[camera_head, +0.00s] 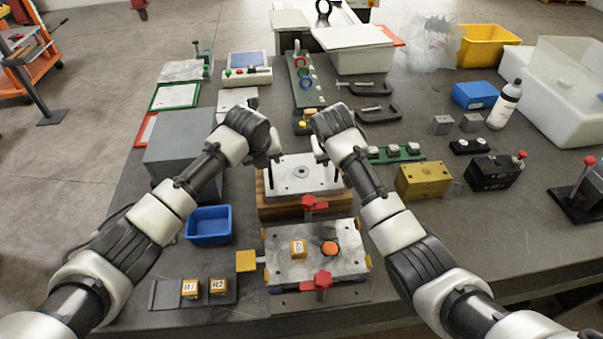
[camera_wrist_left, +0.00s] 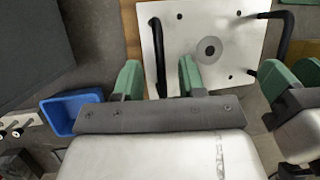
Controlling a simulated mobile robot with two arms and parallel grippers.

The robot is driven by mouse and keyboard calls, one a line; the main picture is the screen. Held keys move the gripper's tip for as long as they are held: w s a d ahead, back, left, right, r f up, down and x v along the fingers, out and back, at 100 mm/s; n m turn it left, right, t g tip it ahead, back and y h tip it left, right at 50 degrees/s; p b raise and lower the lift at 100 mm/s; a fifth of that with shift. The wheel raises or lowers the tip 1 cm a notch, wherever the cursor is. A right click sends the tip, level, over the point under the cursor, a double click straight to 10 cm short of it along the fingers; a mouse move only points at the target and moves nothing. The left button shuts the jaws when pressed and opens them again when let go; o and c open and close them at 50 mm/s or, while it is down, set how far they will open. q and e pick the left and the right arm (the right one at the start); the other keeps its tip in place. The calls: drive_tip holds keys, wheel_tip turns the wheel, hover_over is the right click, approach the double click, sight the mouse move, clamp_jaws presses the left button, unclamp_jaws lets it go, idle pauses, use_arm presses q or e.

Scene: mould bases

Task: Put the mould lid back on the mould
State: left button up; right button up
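The mould lid (camera_head: 302,174) is a pale square plate with a central round boss and a black handle on each side. It lies on a wooden block in the head view, and its top shows in the left wrist view (camera_wrist_left: 208,25). My left gripper (camera_head: 272,160) is open at the left handle (camera_wrist_left: 157,50); in the left wrist view its green fingers (camera_wrist_left: 159,78) are spread on either side of it. My right gripper (camera_head: 320,157) is near the right handle (camera_wrist_left: 287,40), its green fingers apart.
Red-knobbed clamps (camera_head: 314,205) stand at the mould's far and near edges. A blue bin (camera_head: 209,224) and a rack with blocks R1 (camera_head: 190,288) and R2 (camera_head: 219,287) are left. A yellow block (camera_head: 424,180) is right of the lid. A grey box (camera_head: 180,152) is left.

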use_arm(q)
drive_tip(key=shift+x, duration=1.55)
use_arm(e)
drive_tip(key=shift+x, duration=1.55)
use_arm(q)
drive_tip(key=shift+s, duration=0.1)
drive_tip(key=shift+c, duration=0.8)
use_arm(e)
drive_tip(key=shift+s, duration=0.1)
drive_tip(key=shift+c, duration=0.7)
use_arm(q)
clamp_jaws()
use_arm(e)
clamp_jaws()
drive_tip(key=shift+d, duration=0.1)
use_arm(q)
drive_tip(key=shift+w+r, duration=0.2)
drive_tip(key=shift+r, duration=0.05)
use_arm(e)
drive_tip(key=shift+w+r, duration=0.2)
drive_tip(key=shift+r, duration=0.05)
